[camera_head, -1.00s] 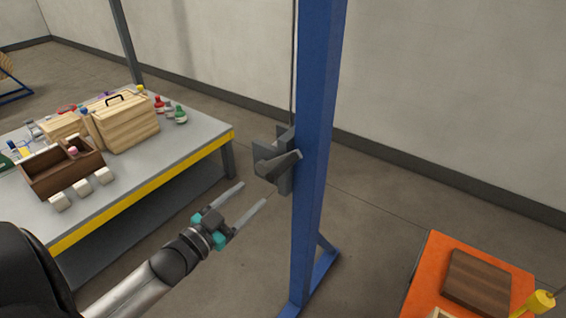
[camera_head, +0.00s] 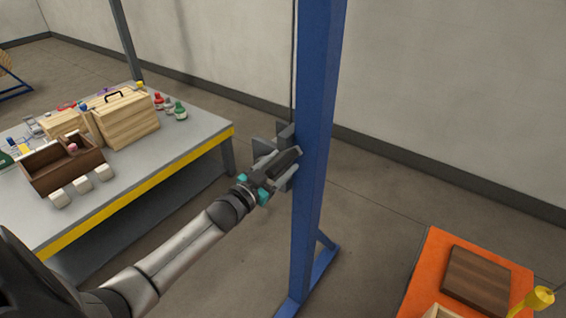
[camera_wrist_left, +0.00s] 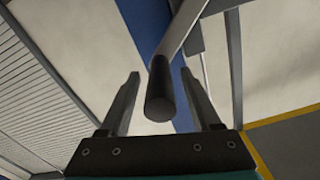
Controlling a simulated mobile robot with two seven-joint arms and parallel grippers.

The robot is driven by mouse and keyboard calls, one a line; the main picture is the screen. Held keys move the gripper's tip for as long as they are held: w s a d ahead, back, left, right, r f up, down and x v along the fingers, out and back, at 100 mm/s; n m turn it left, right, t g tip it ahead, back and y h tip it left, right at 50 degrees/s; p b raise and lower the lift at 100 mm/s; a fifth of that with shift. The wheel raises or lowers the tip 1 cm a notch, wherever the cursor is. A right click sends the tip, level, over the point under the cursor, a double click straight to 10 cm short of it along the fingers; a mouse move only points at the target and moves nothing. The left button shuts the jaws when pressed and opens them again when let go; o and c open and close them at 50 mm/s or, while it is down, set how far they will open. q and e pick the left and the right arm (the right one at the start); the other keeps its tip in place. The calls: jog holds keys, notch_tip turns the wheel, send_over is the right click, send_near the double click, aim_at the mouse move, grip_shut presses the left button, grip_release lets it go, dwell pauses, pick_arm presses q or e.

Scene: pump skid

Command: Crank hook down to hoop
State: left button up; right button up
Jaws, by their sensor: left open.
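The crank (camera_head: 286,161) is a dark grey arm on a grey winch housing (camera_head: 287,132) fixed to the blue post (camera_head: 318,150). My left gripper (camera_head: 276,163) is open at the crank in the head view and partly covers it. In the left wrist view the crank's dark round handle (camera_wrist_left: 160,92) lies between the two open fingers (camera_wrist_left: 160,95), with space on both sides. A thin dark cable (camera_head: 293,60) runs up beside the post. The hook and the hoop are not in view. My right gripper is not in view.
A grey table (camera_head: 150,175) with a yellow edge stands at the left, with wooden boxes (camera_head: 125,119), bottles and white blocks on it. An orange surface (camera_head: 428,270) with a dark wooden board (camera_head: 476,281) is at the lower right. Open floor lies between.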

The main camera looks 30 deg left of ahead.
pick_arm(q)
jog(key=shift+w, duration=0.5)
jog(key=shift+c, duration=0.2)
grip_shut()
dwell(1.0)
